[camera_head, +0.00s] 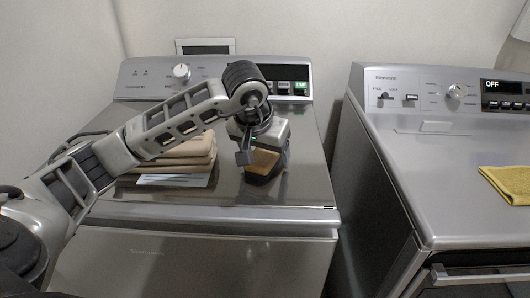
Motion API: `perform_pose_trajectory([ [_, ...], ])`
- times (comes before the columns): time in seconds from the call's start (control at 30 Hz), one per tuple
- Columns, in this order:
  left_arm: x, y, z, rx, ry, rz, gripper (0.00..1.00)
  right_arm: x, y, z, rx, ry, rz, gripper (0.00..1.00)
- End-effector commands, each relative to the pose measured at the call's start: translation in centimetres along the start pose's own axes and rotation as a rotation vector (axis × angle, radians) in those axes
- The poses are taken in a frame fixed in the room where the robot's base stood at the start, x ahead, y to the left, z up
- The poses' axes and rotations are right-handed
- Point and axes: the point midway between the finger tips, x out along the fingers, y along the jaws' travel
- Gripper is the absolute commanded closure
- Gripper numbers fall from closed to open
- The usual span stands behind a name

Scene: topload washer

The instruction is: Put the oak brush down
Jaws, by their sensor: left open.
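The oak brush (264,163), a wooden block with a dark underside, is on the closed lid of the left washer (225,192). My left gripper (262,157) is directly above and around the brush, pointing down, with its fingers open. One dark finger shows on the near left side of the brush; the other is partly hidden. The gripper body covers the upper part of the brush. Whether a finger touches it I cannot tell. My right gripper is not in view.
A stack of folded tan cloths (185,150) lies left of the brush, partly behind my left arm, with a pale blue card (174,180) in front. A second machine (440,170) stands at right across a gap, with a yellow cloth (510,181) on top. The lid's right side is clear.

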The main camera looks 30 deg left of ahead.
Motion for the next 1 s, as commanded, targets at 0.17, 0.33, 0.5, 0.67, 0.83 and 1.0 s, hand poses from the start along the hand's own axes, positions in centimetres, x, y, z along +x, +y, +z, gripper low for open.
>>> perform_pose_trajectory([
  [0.17,-3.0,0.0,-0.1,0.001,0.007,0.0,0.28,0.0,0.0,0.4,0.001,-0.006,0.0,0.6],
  [0.33,-6.8,0.0,-0.1,0.001,0.008,0.0,0.28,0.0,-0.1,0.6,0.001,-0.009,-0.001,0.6],
  [0.5,-10.0,0.0,-0.1,0.0,0.006,0.001,0.28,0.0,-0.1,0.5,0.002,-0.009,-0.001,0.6],
  [0.67,-11.6,0.0,-0.1,-0.001,0.003,0.0,0.28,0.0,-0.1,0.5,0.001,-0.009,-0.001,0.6],
  [0.83,-12.1,0.0,0.0,0.0,0.001,0.0,0.28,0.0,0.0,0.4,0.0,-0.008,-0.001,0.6],
  [1.0,-12.0,0.0,0.0,0.0,0.001,0.0,0.28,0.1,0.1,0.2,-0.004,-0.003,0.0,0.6],
])
